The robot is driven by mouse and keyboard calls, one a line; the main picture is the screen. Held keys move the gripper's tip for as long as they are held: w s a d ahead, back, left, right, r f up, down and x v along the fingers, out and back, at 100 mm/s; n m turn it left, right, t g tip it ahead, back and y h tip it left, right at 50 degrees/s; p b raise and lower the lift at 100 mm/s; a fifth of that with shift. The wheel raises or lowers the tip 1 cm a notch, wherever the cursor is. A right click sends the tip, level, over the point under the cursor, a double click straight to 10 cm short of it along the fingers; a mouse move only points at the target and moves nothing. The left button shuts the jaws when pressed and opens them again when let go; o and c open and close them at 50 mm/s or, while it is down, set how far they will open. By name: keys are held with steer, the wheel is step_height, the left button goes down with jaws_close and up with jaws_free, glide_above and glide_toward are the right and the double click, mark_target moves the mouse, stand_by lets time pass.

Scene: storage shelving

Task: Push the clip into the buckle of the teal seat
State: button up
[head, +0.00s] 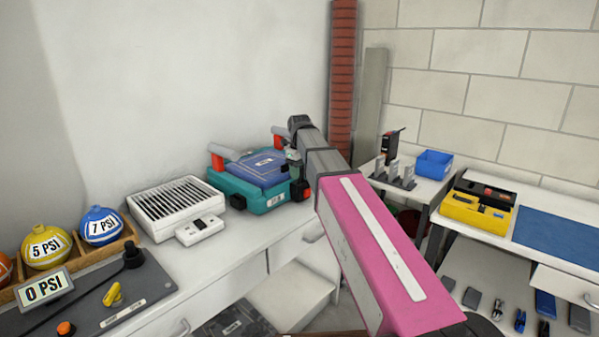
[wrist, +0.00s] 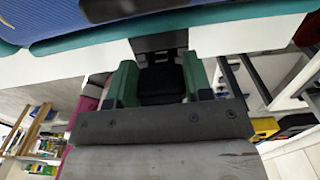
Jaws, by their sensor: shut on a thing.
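The teal seat (head: 232,187) with its blue cushion (head: 262,166) lies on the white counter. A black block (head: 238,202) is at its front left, and a black and red part (head: 300,190) is at its right end. My gripper (head: 293,158) is at the seat's right end, partly hidden by my arm. In the wrist view, my gripper's green fingers (wrist: 160,85) are shut on a black piece, seemingly the clip (wrist: 160,75). Its far end is close to the seat's teal edge (wrist: 215,18). I cannot tell whether it touches a buckle.
A white slatted box (head: 178,208) and a small white unit (head: 200,230) stand left of the seat. Farther left are labelled balls and a grey panel (head: 90,295). A yellow case (head: 478,208) and blue bin (head: 434,163) stand on the tables at right.

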steer(key=shift+f, duration=0.95)
stand_by(0.9)
steer(key=o, duration=1.4)
steer(key=shift+o, duration=0.2)
steer(key=shift+r, duration=0.15)
steer(key=shift+r, duration=3.85)
